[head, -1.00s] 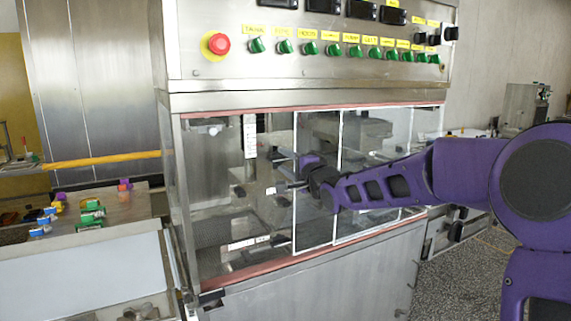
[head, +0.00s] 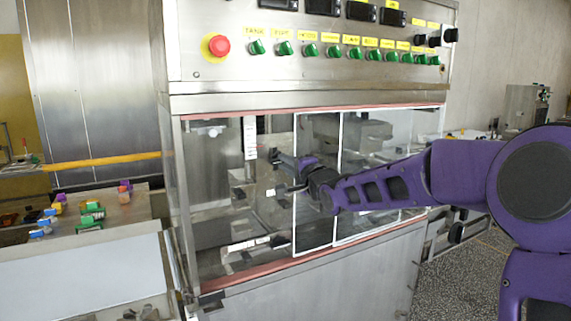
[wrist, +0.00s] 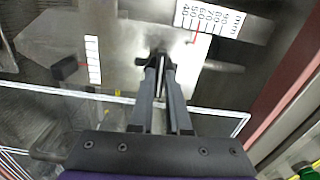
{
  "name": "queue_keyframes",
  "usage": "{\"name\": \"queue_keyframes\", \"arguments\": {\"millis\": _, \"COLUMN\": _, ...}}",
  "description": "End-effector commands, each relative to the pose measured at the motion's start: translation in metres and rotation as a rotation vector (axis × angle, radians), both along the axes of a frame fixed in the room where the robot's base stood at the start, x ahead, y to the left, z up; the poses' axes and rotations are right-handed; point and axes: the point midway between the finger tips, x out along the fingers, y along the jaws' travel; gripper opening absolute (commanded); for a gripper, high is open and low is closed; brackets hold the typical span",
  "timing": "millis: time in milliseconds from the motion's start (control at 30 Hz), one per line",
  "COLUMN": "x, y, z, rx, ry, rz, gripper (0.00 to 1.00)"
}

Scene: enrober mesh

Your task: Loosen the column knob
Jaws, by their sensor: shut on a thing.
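The column knob (wrist: 158,50) is a small dark piece at my fingertips in the wrist view, mostly hidden by them. My gripper (wrist: 160,62) is shut on it, with the two dark fingers close together. In the head view my gripper (head: 283,190) reaches through the front of the enrober cabinet (head: 310,285). The knob is too small and covered to make out there. A metal plate with a millimetre scale (wrist: 210,18) and a red pointer lies just beyond the fingertips in the wrist view.
A white-edged clear door panel (head: 318,240) stands close to my wrist. A vertical scale (wrist: 93,60) and a black block (wrist: 66,68) lie left of the fingers. The control panel (head: 320,50) with green switches is above. A side table (head: 120,210) holds small coloured items.

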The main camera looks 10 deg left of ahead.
Motion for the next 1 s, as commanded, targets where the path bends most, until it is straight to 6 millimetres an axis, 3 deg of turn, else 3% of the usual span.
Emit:
{"name": "queue_keyframes", "arguments": {"millis": 600, "x": -0.0002, "y": 0.0001, "z": -0.0005, "rx": -0.256, "ry": -0.167, "rz": 0.001, "gripper": 0.0}}
{"name": "queue_keyframes", "arguments": {"millis": 933, "x": -0.0001, "y": -0.0001, "z": -0.0006, "rx": -0.273, "ry": -0.177, "rz": 0.001, "gripper": 0.0}}
{"name": "queue_keyframes", "arguments": {"millis": 967, "x": -0.0001, "y": -0.0001, "z": -0.0006, "rx": -0.273, "ry": -0.177, "rz": 0.001, "gripper": 0.18}}
{"name": "queue_keyframes", "arguments": {"millis": 1000, "x": -0.0001, "y": -0.0001, "z": -0.0006, "rx": -0.273, "ry": -0.178, "rz": 0.0, "gripper": 0.26}}
